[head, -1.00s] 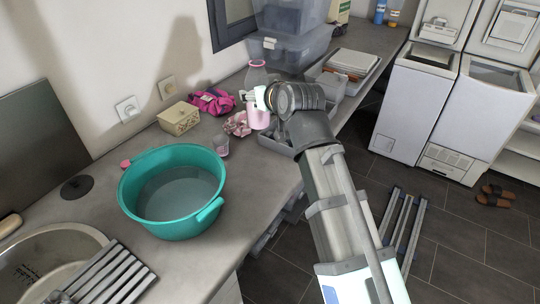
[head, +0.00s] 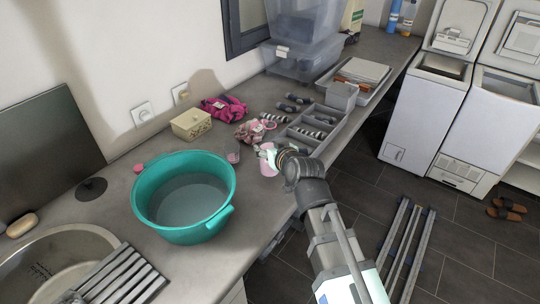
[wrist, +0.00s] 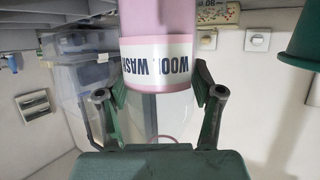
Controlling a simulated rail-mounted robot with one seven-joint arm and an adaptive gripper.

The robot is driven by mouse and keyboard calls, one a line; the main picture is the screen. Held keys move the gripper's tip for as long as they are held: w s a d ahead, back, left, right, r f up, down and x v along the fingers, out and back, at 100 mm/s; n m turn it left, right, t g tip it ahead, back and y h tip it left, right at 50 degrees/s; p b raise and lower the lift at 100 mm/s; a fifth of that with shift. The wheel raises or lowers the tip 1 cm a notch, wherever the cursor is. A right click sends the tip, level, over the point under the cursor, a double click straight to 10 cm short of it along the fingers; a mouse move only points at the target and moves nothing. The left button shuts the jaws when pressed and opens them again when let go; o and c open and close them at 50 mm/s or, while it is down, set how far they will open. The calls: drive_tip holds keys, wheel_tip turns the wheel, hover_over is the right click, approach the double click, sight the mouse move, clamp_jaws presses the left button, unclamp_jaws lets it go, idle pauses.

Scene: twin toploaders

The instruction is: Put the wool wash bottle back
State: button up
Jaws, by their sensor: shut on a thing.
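The wool wash bottle is pink with a white label. In the head view its pink part (head: 267,167) shows at the counter's front side, just right of the teal basin. In the wrist view the bottle (wrist: 158,20) fills the middle, and its "WOOL WASH" label reads upside down. My gripper (head: 266,153) is shut on it, one finger at each side; the gripper also shows in the wrist view (wrist: 160,95). Parts of the bottle are hidden by my gripper in the head view. I cannot tell whether its base touches the counter.
The teal basin (head: 148,212) of water stands left.

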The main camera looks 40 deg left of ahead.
drive_tip(key=shift+f, duration=1.75)
drive_tip(key=shift+f, duration=0.2)
drive_tip(key=o, duration=1.5)
